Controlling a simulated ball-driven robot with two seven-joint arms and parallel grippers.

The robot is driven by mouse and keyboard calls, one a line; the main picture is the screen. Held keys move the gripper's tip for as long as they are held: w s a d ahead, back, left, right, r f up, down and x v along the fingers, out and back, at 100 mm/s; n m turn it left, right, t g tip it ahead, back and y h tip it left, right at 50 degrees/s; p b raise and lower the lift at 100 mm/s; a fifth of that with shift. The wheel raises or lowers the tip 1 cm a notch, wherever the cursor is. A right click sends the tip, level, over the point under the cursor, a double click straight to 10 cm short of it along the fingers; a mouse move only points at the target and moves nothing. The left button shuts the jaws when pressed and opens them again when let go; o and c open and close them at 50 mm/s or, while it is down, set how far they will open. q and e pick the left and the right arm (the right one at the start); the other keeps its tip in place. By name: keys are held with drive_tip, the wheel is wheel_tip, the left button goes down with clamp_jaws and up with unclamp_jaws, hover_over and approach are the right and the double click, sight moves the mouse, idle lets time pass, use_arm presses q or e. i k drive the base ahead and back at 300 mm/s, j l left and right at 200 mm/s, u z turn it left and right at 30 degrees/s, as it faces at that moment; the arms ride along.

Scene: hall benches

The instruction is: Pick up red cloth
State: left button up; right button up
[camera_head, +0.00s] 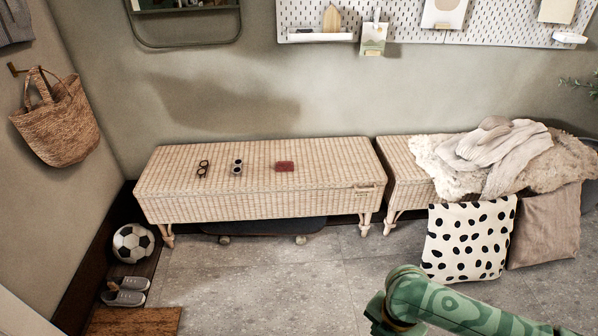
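A small folded red cloth (285,166) lies flat on top of the left wicker bench (330,180), right of the middle of its lid. Nothing covers it. My green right arm comes in at the bottom right, well in front of the bench and apart from the cloth. Its gripper is not visible. My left gripper is not in view.
Two small dark items, like glasses (203,168) and (238,167) another pair, lie left of the cloth. A second bench (400,170) with blankets stands right, with pillows (468,240) before it. A football (133,243) and shoes (124,292) are at left. The middle floor is clear.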

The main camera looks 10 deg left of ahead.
sight(282, 166)
drive_tip(key=i+u, duration=0.1)
drive_tip(key=i, duration=0.5)
drive_tip(key=i+l+u, duration=0.15)
drive_tip(key=i, duration=0.4)
drive_tip(key=i+l+u, duration=0.1)
drive_tip(key=i+u, duration=0.25)
drive_tip(key=i+l+u, duration=0.2)
drive_tip(key=u, duration=0.2)
drive_tip(key=i+l+u, duration=0.6)
drive_tip(key=i+l, duration=0.15)
drive_tip(key=l, duration=0.15)
